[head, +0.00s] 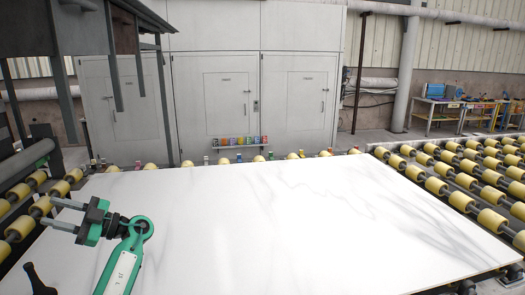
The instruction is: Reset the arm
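My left gripper (61,214) is at the left of the head view, on the end of a green and white arm that comes in from the lower left. Its two grey fingers point left and stand apart, with nothing between them. The gripper shows over the left edge of a large white stone slab (270,220) with grey veins. I cannot tell its height above the slab. My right gripper is not in view.
The slab lies flat among yellow rollers (492,219) on the right and more rollers (21,228) on the left. Small coloured cans (238,141) line a shelf on the grey cabinet (215,100) behind. Work tables (460,110) stand far right. The slab's top is clear.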

